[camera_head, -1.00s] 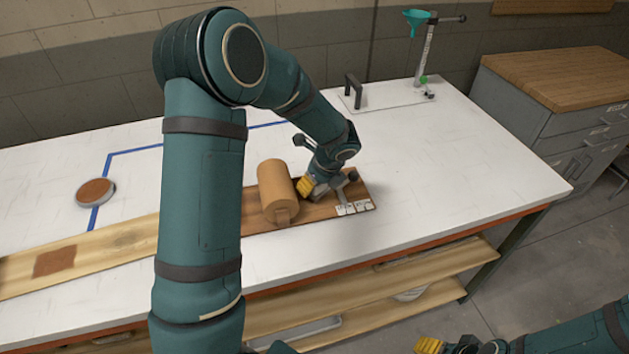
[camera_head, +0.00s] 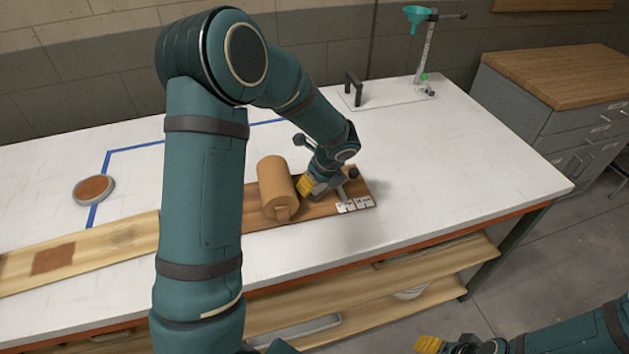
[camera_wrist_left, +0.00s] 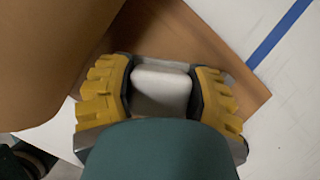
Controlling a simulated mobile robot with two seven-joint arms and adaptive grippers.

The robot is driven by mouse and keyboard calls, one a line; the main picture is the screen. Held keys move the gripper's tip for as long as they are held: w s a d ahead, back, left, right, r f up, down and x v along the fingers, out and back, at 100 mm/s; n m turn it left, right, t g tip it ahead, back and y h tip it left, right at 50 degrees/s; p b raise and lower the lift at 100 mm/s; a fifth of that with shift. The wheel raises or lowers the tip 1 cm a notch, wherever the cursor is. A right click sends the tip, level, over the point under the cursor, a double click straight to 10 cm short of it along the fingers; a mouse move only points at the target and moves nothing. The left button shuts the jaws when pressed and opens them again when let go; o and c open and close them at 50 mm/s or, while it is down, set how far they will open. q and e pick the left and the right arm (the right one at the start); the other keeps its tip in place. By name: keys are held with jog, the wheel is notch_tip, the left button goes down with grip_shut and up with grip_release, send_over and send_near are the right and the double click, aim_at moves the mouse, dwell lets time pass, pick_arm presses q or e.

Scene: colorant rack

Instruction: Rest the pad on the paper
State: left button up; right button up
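In the left wrist view, a white block with rounded corners, which looks like the pad (camera_wrist_left: 161,88), lies between the yellow fingers of my left gripper (camera_wrist_left: 162,95). Both fingers sit flush against its sides. In the head view my left gripper (camera_head: 322,186) is low over a flat brown strip (camera_head: 262,224), just right of a tan roll (camera_head: 277,187); the pad is hard to make out there. Which brown surface is the paper, I cannot tell. My right gripper (camera_head: 446,346) is at the bottom edge, partly cut off and away from the table.
A round tin with reddish-brown content (camera_head: 93,190) stands at the left. A pale plank (camera_head: 110,256) has a reddish-brown patch (camera_head: 53,258). White labels (camera_head: 356,203) lie at the strip's right end. A handled plate (camera_head: 388,95) and a teal funnel (camera_head: 417,17) stand behind. The table's right is clear.

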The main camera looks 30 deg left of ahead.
pick_arm(q)
jog(key=o, duration=0.5)
jog(key=shift+c, duration=0.2)
jog(key=shift+r, duration=0.1)
jog(key=v, duration=1.2)
